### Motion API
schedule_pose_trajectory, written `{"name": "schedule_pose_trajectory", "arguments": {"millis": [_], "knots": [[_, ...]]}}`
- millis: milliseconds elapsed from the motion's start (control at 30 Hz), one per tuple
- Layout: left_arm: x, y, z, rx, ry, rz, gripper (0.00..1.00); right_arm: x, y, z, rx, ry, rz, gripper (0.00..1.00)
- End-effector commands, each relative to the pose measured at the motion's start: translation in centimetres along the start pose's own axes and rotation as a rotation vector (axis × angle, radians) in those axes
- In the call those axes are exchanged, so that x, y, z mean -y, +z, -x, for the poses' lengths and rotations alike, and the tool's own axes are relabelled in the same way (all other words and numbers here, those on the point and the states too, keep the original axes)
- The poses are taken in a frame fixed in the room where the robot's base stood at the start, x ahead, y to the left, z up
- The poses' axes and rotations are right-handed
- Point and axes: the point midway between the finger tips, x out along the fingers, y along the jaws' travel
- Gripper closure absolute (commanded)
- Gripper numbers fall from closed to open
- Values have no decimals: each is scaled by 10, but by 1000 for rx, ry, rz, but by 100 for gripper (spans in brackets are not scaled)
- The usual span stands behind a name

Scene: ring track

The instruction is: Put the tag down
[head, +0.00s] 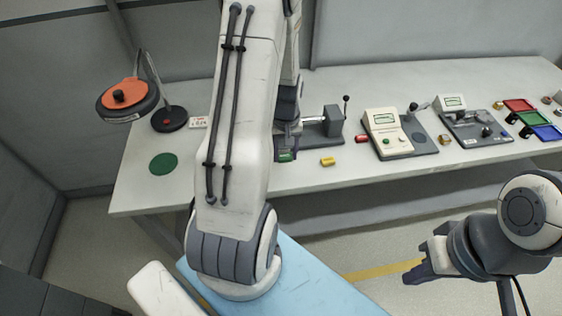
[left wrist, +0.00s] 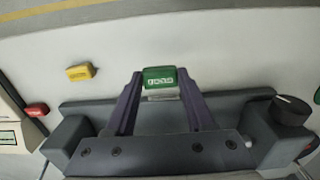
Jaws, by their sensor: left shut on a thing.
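A green tag (left wrist: 160,78) with pale lettering is between the fingertips of my left gripper (left wrist: 159,84) in the left wrist view. The gripper is shut on it. In the head view my left arm hides most of that gripper, and the green tag (head: 286,156) shows just right of the arm, at the grey lever device. I cannot tell whether it touches the table. A yellow tag (head: 328,161) and a red tag (head: 362,139) lie on the table to its right. My right gripper (head: 422,268) is off the table's front; its finger opening is unclear.
The white table (head: 450,182) carries a grey lever device (head: 325,128), a cream meter box (head: 386,130), a second device (head: 473,127) and red, green and blue trays (head: 533,118). A green disc (head: 163,163) and an orange-topped lamp (head: 127,95) are at left.

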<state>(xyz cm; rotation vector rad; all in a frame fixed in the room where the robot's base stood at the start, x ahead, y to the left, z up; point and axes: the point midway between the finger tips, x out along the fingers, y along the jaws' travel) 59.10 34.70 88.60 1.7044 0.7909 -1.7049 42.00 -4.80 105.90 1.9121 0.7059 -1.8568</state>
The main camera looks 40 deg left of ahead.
Motion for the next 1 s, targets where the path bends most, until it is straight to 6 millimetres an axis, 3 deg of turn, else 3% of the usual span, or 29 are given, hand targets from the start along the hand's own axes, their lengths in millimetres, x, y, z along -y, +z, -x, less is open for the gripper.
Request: {"name": "schedule_pose_trajectory", "arguments": {"millis": [133,500,900,933,1000], "knots": [[14,-3,-8,1,0,1,99,0,0,2,0,0,0,100],[13,-3,-48,0,0,-5,99,0,0,7,0,0,0,100],[13,-3,-55,-1,0,-5,99,0,0,3,0,0,0,100],[13,-3,-53,-1,0,-5,35,0,0,4,0,0,0,100],[13,-3,-53,-1,0,-5,16,0,0,5,0,0,0,100]]}}
